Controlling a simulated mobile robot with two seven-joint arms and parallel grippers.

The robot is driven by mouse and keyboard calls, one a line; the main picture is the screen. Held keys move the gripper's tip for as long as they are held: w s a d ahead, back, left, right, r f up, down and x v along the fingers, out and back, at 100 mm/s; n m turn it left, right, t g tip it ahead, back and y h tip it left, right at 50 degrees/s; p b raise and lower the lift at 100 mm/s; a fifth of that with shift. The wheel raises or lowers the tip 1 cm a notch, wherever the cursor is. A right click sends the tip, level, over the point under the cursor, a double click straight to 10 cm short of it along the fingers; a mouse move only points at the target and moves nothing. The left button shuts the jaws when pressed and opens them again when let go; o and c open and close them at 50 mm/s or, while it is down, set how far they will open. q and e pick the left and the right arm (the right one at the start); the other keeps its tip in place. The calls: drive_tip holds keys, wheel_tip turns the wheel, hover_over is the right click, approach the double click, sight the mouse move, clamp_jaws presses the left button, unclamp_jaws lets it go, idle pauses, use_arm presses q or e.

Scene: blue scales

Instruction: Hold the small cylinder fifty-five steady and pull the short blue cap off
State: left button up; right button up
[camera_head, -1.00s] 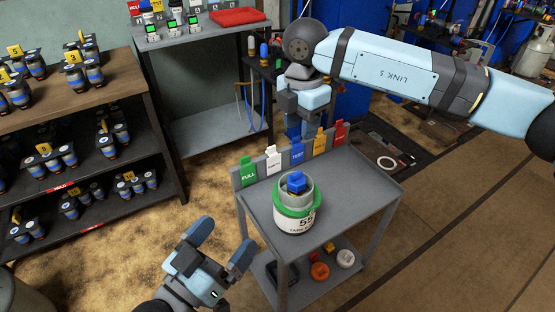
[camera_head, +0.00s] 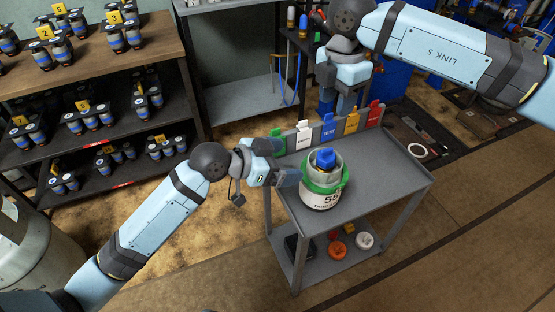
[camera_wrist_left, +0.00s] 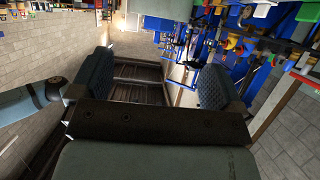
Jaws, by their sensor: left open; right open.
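The small cylinder (camera_head: 318,200), white with a "55" label, stands upright on the grey cart, a green collar (camera_head: 322,187) around its upper part. The short blue cap (camera_head: 326,158) sits on its top. My left gripper (camera_head: 290,162) is open just left of the cylinder, its fingers pointing towards it; whether it touches cannot be told. In the left wrist view its two dark fingers (camera_wrist_left: 155,76) are spread with nothing between them, and I make out no cylinder there. My right gripper (camera_head: 335,108) is open and empty, pointing down behind the cart's coloured tags.
The grey cart (camera_head: 385,185) has clear top space right of the cylinder. Coloured tags, including a blue one (camera_head: 328,128), line its back edge. Orange and white caps (camera_head: 364,241) lie on its lower shelf. A shelf unit (camera_head: 150,75) with small cylinders stands at left.

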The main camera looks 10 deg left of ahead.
sight(326, 160)
use_arm(q)
drive_tip(key=x, duration=1.2)
drive_tip(key=shift+w+d, duration=0.1)
drive_tip(key=shift+d, duration=0.05)
drive_tip(key=shift+r, duration=0.1)
drive_tip(key=c, duration=1)
use_arm(e)
drive_tip(key=shift+c, duration=0.4)
drive_tip(key=shift+m, duration=0.8)
drive_tip(key=shift+f, duration=2.25)
drive_tip(key=shift+c, duration=0.4)
drive_tip(key=shift+f, duration=4.7)
clamp_jaws()
drive_tip(key=shift+r, duration=0.45)
